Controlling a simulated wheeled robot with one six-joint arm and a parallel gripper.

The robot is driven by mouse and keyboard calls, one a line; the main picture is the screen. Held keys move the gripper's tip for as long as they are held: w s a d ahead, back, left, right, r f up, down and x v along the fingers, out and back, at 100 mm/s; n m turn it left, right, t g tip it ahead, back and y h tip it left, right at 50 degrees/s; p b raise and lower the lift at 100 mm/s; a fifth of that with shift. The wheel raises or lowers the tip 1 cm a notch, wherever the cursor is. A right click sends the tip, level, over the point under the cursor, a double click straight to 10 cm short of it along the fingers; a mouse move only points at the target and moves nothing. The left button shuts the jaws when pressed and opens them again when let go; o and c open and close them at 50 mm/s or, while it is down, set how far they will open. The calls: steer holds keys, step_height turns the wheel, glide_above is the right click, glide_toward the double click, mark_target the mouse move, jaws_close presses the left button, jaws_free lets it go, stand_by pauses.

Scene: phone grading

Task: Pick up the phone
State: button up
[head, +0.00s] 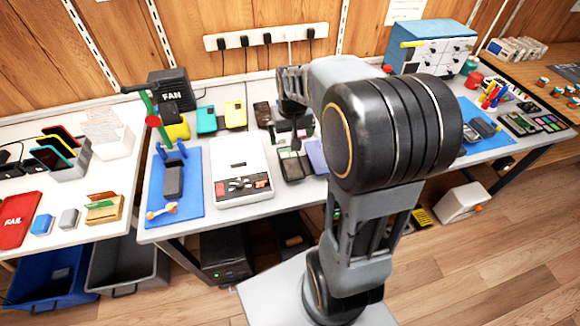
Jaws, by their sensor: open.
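My gripper (295,143) points down over the middle of the workbench, left of my large arm joint. Its jaws are open, with nothing visible held between them. A dark, flat phone-like item (295,168) lies on the bench just below and in front of the fingers; I cannot tell whether they touch it. A lilac phone-like item (316,157) lies to its right, partly hidden by my arm. Another dark phone-shaped item (173,180) rests on the blue mat (189,209) at the left. Which one is the task's phone is not clear.
A white tray with small tools (239,162) stands left of the gripper. A red FAIL tray (16,218) is far left. My arm hides the bench's middle right.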

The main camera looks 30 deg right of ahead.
mark_target(291, 162)
steer(key=w+f, duration=0.1)
steer(key=f, duration=0.3)
steer(key=d+f, duration=0.1)
steer(key=f, duration=0.4)
steer(key=w+f, duration=0.1)
steer(key=f, duration=0.4)
steer(key=shift+w+d+f+b, duration=0.2)
steer(key=shift+w+f+b, duration=0.05)
steer(key=shift+w+b, duration=0.1)
steer(key=shift+c, duration=0.5)
steer(key=c, duration=0.9)
